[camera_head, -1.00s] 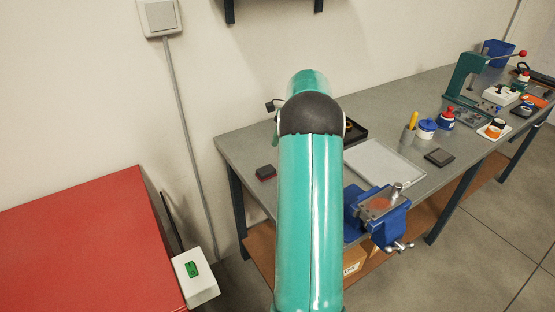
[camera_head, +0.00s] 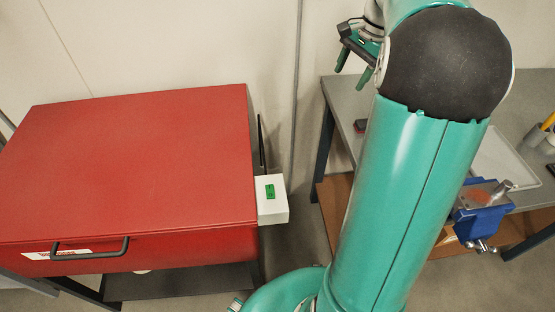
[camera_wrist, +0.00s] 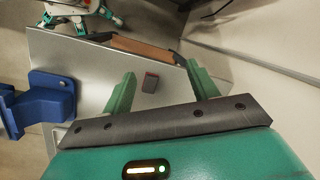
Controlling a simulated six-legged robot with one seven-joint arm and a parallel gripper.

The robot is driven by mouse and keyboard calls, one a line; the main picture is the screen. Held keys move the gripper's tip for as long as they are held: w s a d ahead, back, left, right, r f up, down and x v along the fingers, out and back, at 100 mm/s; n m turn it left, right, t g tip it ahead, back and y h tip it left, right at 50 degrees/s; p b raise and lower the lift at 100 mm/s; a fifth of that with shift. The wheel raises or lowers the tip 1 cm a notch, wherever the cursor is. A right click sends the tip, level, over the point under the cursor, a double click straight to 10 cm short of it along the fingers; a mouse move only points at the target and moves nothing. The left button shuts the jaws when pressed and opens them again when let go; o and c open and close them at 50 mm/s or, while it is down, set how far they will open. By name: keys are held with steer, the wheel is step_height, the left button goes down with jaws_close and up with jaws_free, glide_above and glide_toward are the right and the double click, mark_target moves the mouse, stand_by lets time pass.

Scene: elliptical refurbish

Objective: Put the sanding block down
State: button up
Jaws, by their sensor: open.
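The sanding block (camera_head: 360,126), a small dark block with a reddish side, lies on the grey workbench (camera_head: 350,100) near its left end. In the wrist view the block (camera_wrist: 150,83) lies on the bench top, seen through the gap between my fingers and apart from them. My gripper (camera_head: 353,68) is open and empty, above and slightly left of the block in the head view. Its two green fingers (camera_wrist: 161,76) stand wide apart in the wrist view. My arm hides part of the bench in the head view.
A red cabinet (camera_head: 140,165) with a black handle and a white switch box (camera_head: 272,200) stands left of the bench, with a gap between. A blue vise (camera_head: 478,218) is on the bench's front edge. A pale tray (camera_head: 505,165) lies behind it.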

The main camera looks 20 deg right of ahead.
steer(key=s+a+r+n+t+h, duration=0.15)
steer(key=s+a+n, duration=0.25)
steer(key=a, duration=0.5)
steer(key=s+a+r+n, duration=0.2)
steer(key=s+a+n, duration=0.1)
steer(key=a, duration=0.6)
steer(key=s+a+f+n+t, duration=0.2)
steer(key=s+a+f+n, duration=0.2)
steer(key=s+a+n, duration=0.4)
steer(key=s+a, duration=0.3)
steer(key=shift+f+t+h, duration=0.25)
steer(key=shift+t+h, duration=0.1)
